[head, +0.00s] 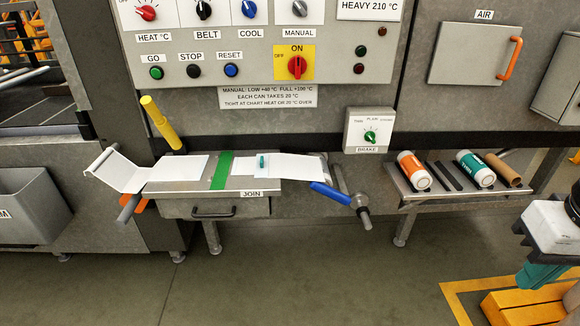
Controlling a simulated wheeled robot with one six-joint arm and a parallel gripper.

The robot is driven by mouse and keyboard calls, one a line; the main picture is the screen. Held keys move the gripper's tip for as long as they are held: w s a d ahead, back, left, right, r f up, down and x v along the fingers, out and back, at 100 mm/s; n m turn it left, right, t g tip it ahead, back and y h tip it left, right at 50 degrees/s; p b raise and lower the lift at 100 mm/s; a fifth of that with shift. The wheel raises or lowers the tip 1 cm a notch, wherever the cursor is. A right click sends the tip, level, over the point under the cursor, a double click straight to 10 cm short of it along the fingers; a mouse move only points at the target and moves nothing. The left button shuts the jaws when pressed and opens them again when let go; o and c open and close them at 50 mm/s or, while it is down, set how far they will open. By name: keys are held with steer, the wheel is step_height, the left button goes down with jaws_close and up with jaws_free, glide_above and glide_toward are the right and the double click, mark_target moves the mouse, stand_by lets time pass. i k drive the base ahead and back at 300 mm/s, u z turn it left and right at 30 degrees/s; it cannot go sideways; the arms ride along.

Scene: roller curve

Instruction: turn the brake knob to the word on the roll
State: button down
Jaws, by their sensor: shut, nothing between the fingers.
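The brake knob (370,137) is small and green, on a white box marked BRAKE (357,123) low on the machine front. Small words stand in an arc above it; PLAIN seems to be at the top, and the side words are too small to read surely. I cannot tell exactly where the knob points. An orange and white roll (413,170) and a teal and white roll (475,168) lie on the right shelf. Print shows on them but is not legible.
The shelf (432,197) also holds dark bars and a brown tube (503,169). Left of the brake box, a blue-handled lever (330,193) and a crank (362,212) stick out beside the join table (210,190).

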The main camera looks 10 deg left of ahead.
mark_target(370, 136)
steer(key=u, duration=0.4)
steer(key=k, duration=0.5)
steer(key=u, duration=0.95)
steer(key=i, duration=0.8)
steer(key=z, duration=0.85)
steer(key=i, duration=0.65)
steer(key=z, duration=0.75)
